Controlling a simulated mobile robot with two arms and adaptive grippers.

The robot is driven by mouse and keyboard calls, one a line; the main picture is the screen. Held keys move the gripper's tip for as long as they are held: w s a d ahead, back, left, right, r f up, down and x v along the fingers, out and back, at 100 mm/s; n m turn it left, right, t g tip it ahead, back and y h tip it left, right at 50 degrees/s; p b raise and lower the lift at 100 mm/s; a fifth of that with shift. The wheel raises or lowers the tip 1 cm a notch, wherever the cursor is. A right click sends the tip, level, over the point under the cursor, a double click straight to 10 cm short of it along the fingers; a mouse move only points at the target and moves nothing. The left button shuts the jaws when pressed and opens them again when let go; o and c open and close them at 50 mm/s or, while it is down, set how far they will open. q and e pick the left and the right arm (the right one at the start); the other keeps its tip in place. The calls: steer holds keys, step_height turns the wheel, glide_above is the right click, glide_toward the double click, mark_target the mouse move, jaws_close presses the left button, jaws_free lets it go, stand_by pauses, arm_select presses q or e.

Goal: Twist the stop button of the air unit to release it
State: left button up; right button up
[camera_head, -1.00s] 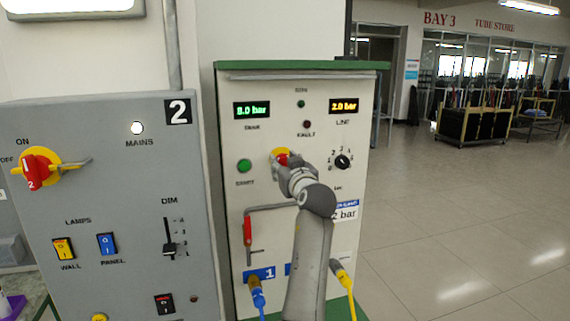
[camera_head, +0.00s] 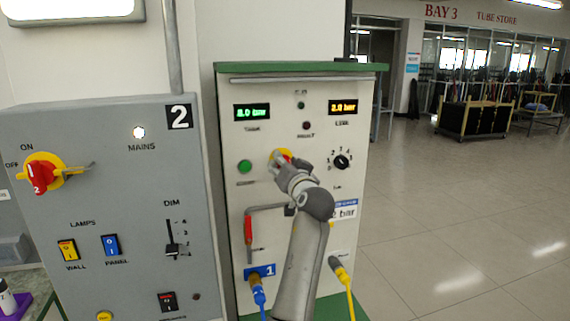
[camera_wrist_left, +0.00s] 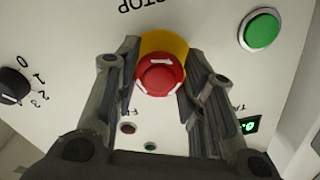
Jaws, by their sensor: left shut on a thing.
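The stop button is a red round cap on a yellow plate, on the pale front of the air unit (camera_head: 345,110). In the head view the red button (camera_head: 284,153) shows partly behind my left gripper (camera_head: 279,161). In the left wrist view, which is upside down, the red button (camera_wrist_left: 160,76) with white marks sits between the two fingers of my left gripper (camera_wrist_left: 161,82). The fingers are shut on it from both sides. My right gripper is not in view.
A green start button (camera_head: 244,166) is left of the stop button and a black selector knob (camera_head: 342,161) is right of it. Below are a red-handled lever (camera_head: 248,230) and blue and yellow hoses. A grey panel (camera_head: 90,200) stands at the left.

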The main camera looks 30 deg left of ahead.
arm_select(q)
steer(key=shift+a+r, duration=0.1)
steer(key=shift+r, duration=0.15)
steer(key=o, duration=0.8)
steer(key=shift+o, duration=1.1)
steer(key=shift+w+a+f, duration=0.15)
steer(key=shift+a+f, duration=0.1)
steer(key=shift+f, duration=0.1)
steer(key=v, duration=0.7)
steer(key=shift+s+d, duration=0.2)
steer(key=shift+d, duration=0.1)
